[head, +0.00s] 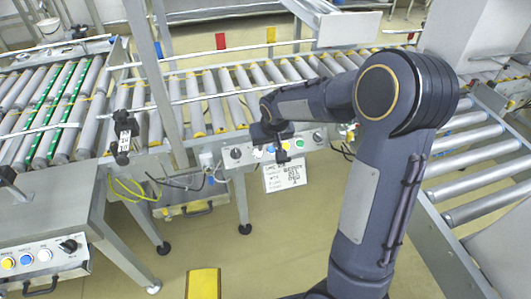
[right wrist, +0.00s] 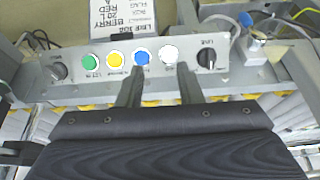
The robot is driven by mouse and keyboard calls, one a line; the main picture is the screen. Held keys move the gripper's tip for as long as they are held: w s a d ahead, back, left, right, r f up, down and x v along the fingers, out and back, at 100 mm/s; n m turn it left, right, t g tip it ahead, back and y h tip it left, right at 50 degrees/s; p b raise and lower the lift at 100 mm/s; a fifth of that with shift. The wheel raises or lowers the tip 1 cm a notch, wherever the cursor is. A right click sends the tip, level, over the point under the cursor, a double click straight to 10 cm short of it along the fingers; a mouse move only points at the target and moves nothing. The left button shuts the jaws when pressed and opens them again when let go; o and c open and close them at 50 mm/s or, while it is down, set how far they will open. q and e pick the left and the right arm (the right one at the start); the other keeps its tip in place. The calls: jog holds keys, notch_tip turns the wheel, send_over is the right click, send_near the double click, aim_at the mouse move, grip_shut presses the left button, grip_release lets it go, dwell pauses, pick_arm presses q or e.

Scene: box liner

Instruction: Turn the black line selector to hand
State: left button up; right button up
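The black line selector (right wrist: 207,58) is a dark knob under a "LINE" label at the right end of a grey button panel (right wrist: 185,79) in the right wrist view. In the head view it appears to be the dark knob (head: 236,153) at the panel's left end. My right gripper (right wrist: 158,80) is open and empty. Its two fingers stand apart in front of the panel, near the blue (right wrist: 142,57) and white (right wrist: 169,54) buttons, left of the selector and not around it. In the head view the right gripper (head: 281,155) is small and dark before the panel. My left gripper is out of view.
A second black knob (right wrist: 58,70), a green button (right wrist: 91,62) and a yellow button (right wrist: 115,60) share the panel. A roller conveyor (head: 215,112) runs behind it. Another button panel (head: 40,262) with a black knob is at lower left. Cables (head: 185,182) hang left of the panel.

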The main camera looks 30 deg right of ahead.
dwell(0.3)
jog(key=s+a+r+y, duration=0.2)
jog(key=s+a+r, duration=0.15)
jog(key=s, duration=0.55)
jog(key=s+a+r+n+t+y, duration=0.15)
jog(key=s+a, duration=0.25)
jog(key=s, duration=0.6)
jog(key=s+a+r+y, duration=0.2)
jog(key=s+a+r, duration=0.15)
jog(key=s, duration=0.55)
notch_tip(320, 180, up, 18)
jog(key=p, duration=1.9)
jog(key=shift+w+r+h, duration=0.2)
jog(key=shift+w+h, duration=0.1)
jog(key=shift+h, duration=0.05)
